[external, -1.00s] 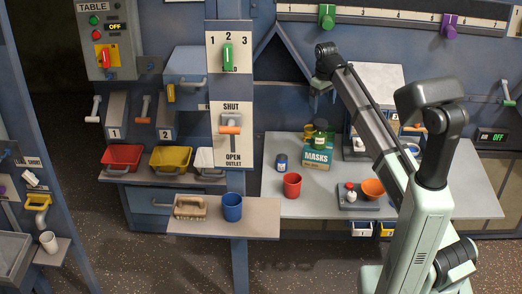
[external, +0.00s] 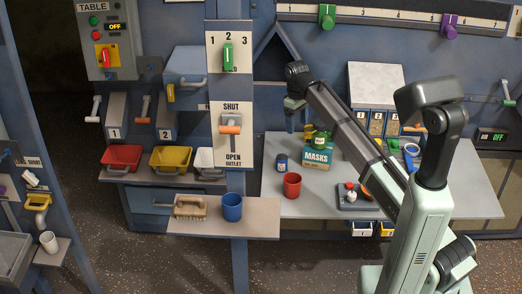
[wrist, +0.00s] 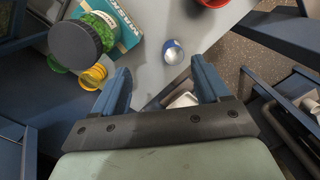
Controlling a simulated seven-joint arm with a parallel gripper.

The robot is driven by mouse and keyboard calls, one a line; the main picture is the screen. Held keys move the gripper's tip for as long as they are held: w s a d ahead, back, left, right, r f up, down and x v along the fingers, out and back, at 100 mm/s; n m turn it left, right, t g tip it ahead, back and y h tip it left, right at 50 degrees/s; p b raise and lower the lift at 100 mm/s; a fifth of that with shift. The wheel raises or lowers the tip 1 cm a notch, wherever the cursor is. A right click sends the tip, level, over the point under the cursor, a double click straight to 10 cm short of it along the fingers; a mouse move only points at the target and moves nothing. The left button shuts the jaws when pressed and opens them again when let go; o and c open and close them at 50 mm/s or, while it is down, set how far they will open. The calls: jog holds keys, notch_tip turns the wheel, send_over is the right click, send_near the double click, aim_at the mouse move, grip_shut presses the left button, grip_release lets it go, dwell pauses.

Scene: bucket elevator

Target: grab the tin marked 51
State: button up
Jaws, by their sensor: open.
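A small blue tin (external: 281,163) with a light label stands on the grey table, left of the masks box; its number is too small to read. In the wrist view the blue tin (wrist: 173,52) shows its pale top, just ahead of the space between my fingers. My gripper (external: 293,125) is above the back left part of the table, in the air behind the tin. In the wrist view my gripper (wrist: 161,75) has its two blue fingers wide apart, with nothing between them and not touching the tin.
The teal masks box (external: 317,154) and a dark-lidded green jar (wrist: 82,40) stand close by the tin. Yellow rings or cups (wrist: 93,77) lie near the jar. A red cup (external: 292,185) stands in front of the tin. The table around the tin's front left is clear.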

send_over(282, 163)
notch_tip(282, 163, down, 5)
jog(key=shift+w+a+f+n+t+y, duration=0.15)
jog(key=shift+w+f+n, duration=0.3)
jog(key=shift+f, duration=1.9)
jog(key=shift+w+f+n+t+y, duration=0.1)
jog(key=shift+w+f+n, duration=0.3)
jog(key=shift+f, duration=2)
jog(key=shift+w+a+f+n+t+y, duration=0.15)
jog(key=shift+w+f+n, duration=0.25)
jog(key=shift+f, duration=1.95)
jog(key=c, duration=1)
